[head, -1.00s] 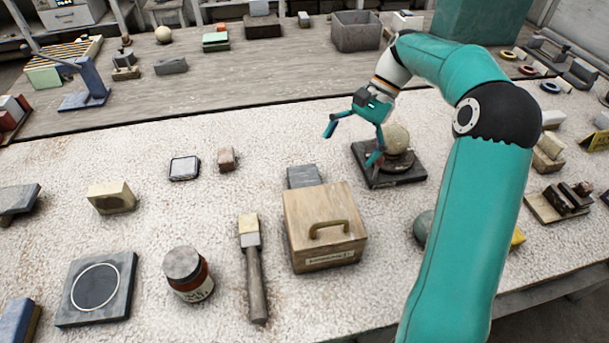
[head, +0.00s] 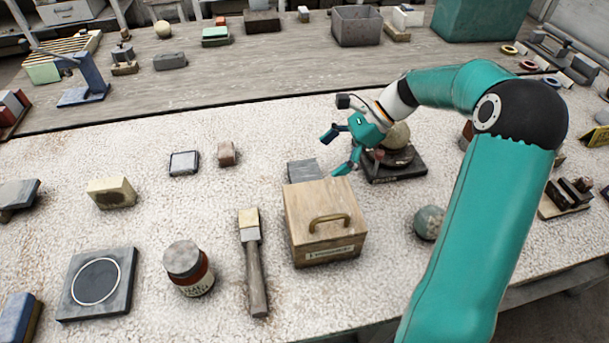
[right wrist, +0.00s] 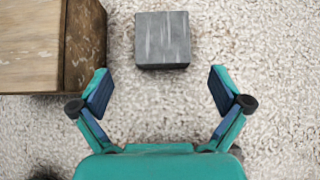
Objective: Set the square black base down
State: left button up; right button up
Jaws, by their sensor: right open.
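The square black base (head: 408,175) lies flat on the pale speckled bench top at right of centre. My right gripper (head: 336,152) is open and empty, to the left of the base and close to a small grey block (head: 303,171). In the right wrist view the grey block (right wrist: 163,40) lies ahead of the parted fingers (right wrist: 160,92), with nothing between them. My left gripper is not in view.
A wooden box with a handle (head: 325,225) stands just in front of the grey block; its side (right wrist: 30,50) fills the upper left of the right wrist view. Bare bench lies left of the block.

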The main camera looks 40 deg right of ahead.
aim_at(313, 168)
jog(key=shift+x, duration=3)
jog(key=shift+w+d, duration=0.1)
jog(key=shift+w, duration=0.05)
jog(key=shift+r, duration=0.15)
jog(key=c, duration=1.8)
